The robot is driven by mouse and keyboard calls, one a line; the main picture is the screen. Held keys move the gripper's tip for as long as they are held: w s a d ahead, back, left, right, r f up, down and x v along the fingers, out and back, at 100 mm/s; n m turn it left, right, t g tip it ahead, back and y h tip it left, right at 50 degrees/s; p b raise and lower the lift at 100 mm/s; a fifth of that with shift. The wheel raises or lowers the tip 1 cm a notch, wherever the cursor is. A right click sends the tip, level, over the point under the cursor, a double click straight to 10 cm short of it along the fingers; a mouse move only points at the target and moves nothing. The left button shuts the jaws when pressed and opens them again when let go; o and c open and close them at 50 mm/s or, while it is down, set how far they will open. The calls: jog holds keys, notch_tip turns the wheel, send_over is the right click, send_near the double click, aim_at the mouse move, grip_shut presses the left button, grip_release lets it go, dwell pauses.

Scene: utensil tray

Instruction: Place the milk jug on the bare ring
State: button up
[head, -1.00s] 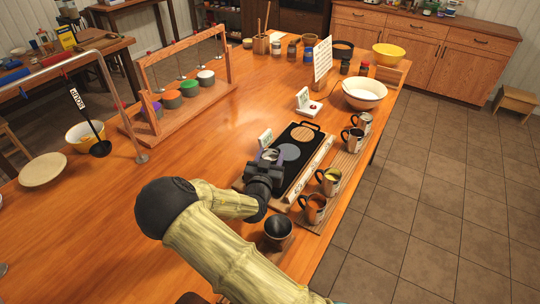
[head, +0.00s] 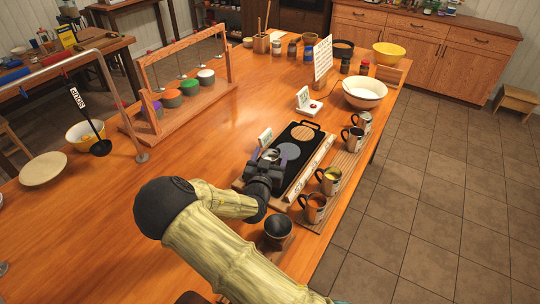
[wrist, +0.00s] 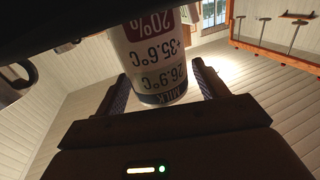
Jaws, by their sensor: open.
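The milk jug (wrist: 150,60) is a pale cylinder with a MILK label, temperature readings and a red 20% patch. In the wrist view it sits between the spread fingers of my gripper (wrist: 160,85). In the head view my gripper (head: 267,163) is open over the near end of the black strip (head: 306,160), and a silvery rim (head: 270,154) shows at its jaws. The strip bears a plain grey disc (head: 289,151) and a tan disc (head: 303,132) farther off. I cannot tell which is the bare ring. The jug's base is hidden by my gripper.
Metal mugs (head: 313,207) stand in a row along the strip's right side, near the table edge. A dark cup (head: 277,228) is close in front. A small white device (head: 308,102) and a white bowl (head: 364,93) stand beyond.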

jog(key=v, duration=1.1)
jog(key=shift+s, duration=0.3)
jog(key=shift+c, duration=0.4)
dwell(1.2)
